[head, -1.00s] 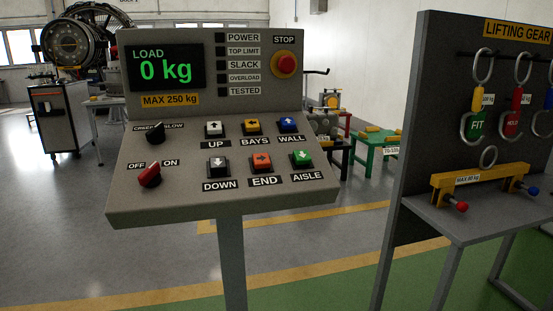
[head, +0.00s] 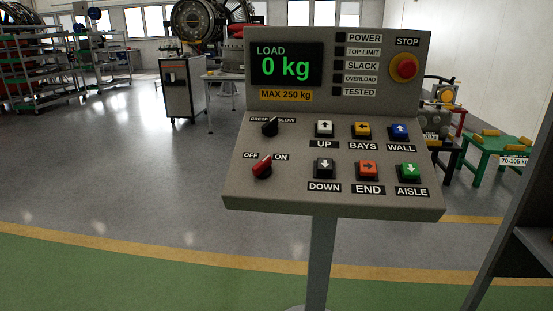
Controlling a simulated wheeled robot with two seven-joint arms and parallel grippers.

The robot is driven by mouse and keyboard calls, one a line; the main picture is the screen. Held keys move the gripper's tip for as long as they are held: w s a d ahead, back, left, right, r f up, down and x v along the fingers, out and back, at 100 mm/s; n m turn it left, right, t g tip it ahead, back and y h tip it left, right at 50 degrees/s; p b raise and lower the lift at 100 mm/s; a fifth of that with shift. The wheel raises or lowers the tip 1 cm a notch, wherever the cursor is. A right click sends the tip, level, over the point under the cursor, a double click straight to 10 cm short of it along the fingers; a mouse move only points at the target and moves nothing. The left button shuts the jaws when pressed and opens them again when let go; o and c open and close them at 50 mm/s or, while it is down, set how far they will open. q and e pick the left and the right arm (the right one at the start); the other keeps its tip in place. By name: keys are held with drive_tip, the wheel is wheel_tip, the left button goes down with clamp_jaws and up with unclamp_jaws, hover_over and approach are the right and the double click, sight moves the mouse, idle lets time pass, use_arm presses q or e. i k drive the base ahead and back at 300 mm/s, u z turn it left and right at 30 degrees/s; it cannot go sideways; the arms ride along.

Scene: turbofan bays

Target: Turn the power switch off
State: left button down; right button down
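The red power switch (head: 262,167) is a rotary knob at the lower left of the grey control panel (head: 290,198), between the labels OFF and ON. Its pointer tilts up and to the right, toward ON. The panel's display (head: 286,65) reads LOAD 0 kg in green. The indicator squares beside POWER, TOP LIMIT, SLACK, OVERLOAD and TESTED look dark. A black CREEP/SLOW knob (head: 270,127) sits above the power switch. Neither of my grippers shows in the head view.
Push buttons and a red STOP button (head: 404,67) share the panel, which stands on a grey post (head: 319,260). A dark rack edge (head: 515,235) is at the right. A green table (head: 487,150) and a white cabinet (head: 183,88) stand behind. Floor left of the panel is clear.

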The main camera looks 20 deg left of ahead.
sight(263, 169)
drive_tip(key=k, duration=0.5)
drive_tip(key=u, duration=1.85)
drive_tip(key=i, duration=1.35)
drive_tip(key=z, duration=0.95)
